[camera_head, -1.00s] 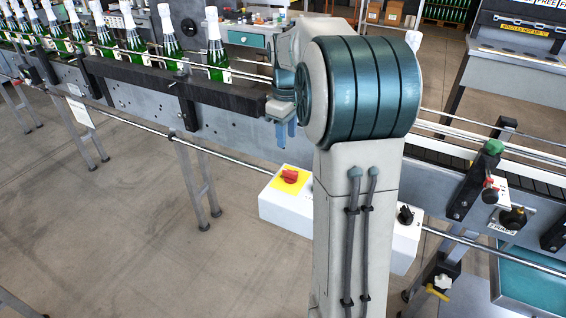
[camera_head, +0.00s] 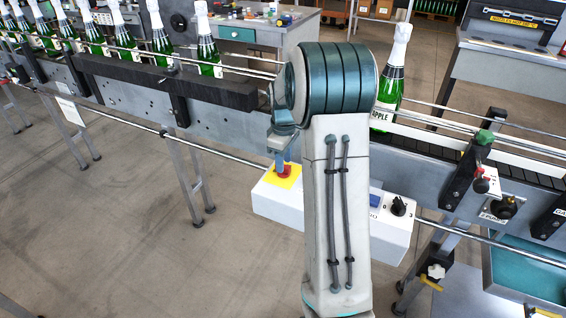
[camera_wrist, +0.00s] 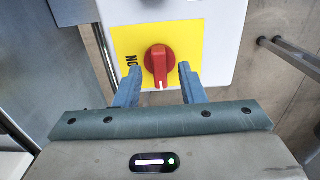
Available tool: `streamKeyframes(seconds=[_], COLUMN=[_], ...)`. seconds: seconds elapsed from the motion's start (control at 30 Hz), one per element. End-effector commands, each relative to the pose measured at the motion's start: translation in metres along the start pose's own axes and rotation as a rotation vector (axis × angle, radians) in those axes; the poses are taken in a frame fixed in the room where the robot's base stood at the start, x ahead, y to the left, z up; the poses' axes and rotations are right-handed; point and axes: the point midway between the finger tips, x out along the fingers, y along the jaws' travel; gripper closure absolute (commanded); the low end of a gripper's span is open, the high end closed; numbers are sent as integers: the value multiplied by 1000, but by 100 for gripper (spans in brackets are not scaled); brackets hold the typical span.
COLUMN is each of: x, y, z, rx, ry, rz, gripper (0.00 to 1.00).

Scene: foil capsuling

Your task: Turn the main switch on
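The main switch is a red rotary knob (camera_wrist: 159,64) on a yellow plate (camera_wrist: 205,45) marked "NO" or "ON" at its left in the wrist view. In the head view the red knob (camera_head: 284,170) sits on the left end of a white control box (camera_head: 272,206), partly covered by my fingers. My gripper (camera_wrist: 157,75) is open, with one blue finger on each side of the knob's lower part. The fingers look apart from the knob. In the head view my gripper (camera_head: 281,160) points down at the yellow plate.
A conveyor (camera_head: 225,118) with several green bottles runs behind the box. A black selector knob (camera_head: 399,206) is on the box's right end. A metal rail (camera_head: 235,156) passes behind the box.

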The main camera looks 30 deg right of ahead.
Motion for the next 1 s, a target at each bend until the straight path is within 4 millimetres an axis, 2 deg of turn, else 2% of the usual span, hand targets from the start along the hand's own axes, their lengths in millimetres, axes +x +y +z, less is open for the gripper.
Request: streamKeyframes(seconds=[0.13, 0.43, 0.47, 0.57, 0.6, 1.0], x=[11, 13, 13, 13, 13, 13], y=[0, 0, 0, 0, 0, -1], z=[0, 0, 0, 0, 0, -1], rx=[0, -1, -1, -1, -1, 48], ry=[0, 0, 0, 0, 0, 0], rz=[0, 1, 1, 1, 0, -1], gripper=[64, 64, 69, 97, 100, 100])
